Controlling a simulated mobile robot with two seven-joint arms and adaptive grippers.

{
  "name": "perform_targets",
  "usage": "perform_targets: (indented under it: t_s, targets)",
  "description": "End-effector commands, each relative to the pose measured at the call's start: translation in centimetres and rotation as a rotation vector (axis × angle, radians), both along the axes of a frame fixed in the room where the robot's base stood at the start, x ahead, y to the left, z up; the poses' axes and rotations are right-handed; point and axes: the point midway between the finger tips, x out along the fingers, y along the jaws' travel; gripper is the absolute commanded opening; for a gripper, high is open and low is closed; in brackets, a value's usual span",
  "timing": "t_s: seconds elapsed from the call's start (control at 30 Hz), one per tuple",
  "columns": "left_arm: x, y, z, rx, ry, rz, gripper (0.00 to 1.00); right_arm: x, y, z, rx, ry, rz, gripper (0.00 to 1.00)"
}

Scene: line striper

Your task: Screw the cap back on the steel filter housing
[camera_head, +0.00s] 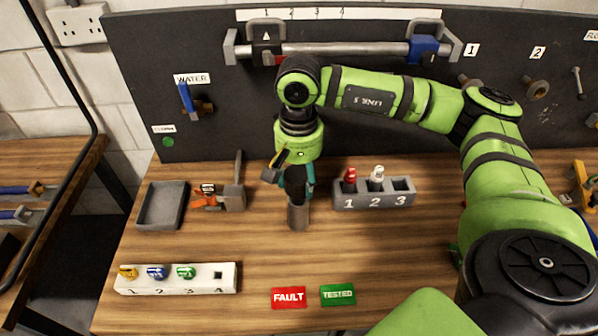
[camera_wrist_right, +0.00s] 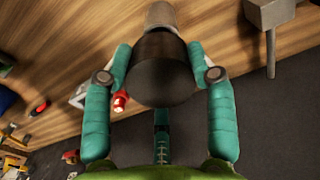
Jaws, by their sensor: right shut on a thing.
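The steel filter housing (camera_head: 298,217) stands upright on the wooden bench as a grey-brown cylinder, in the middle of the head view. My right gripper (camera_head: 296,180) is directly above it, pointing down, with teal fingers. In the right wrist view my right gripper (camera_wrist_right: 160,62) is shut on the dark round cap (camera_wrist_right: 162,78), one finger on each side. The paler housing (camera_wrist_right: 172,14) shows just beyond the cap, in line with it. I cannot tell whether the cap touches the housing or is seated on it. My left gripper is not in view.
A grey tray (camera_head: 161,206) and a grey block with a rod (camera_head: 235,197) stand to the left. A numbered grey holder (camera_head: 374,203) is close on the right. A white numbered strip (camera_head: 176,289) and FAULT (camera_head: 288,297) and TESTED (camera_head: 337,295) cards lie in front. A dark panel (camera_head: 220,110) stands behind.

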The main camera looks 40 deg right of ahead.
Motion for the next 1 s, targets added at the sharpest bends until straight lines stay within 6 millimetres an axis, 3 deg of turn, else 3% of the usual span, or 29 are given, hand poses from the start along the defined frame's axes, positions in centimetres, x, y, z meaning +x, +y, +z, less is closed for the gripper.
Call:
perform_targets:
  t_s: [1.0]
  targets:
    - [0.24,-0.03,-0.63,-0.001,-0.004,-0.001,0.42,0.06,0.0,0.0,0.001,-0.001,0.0,0.29]
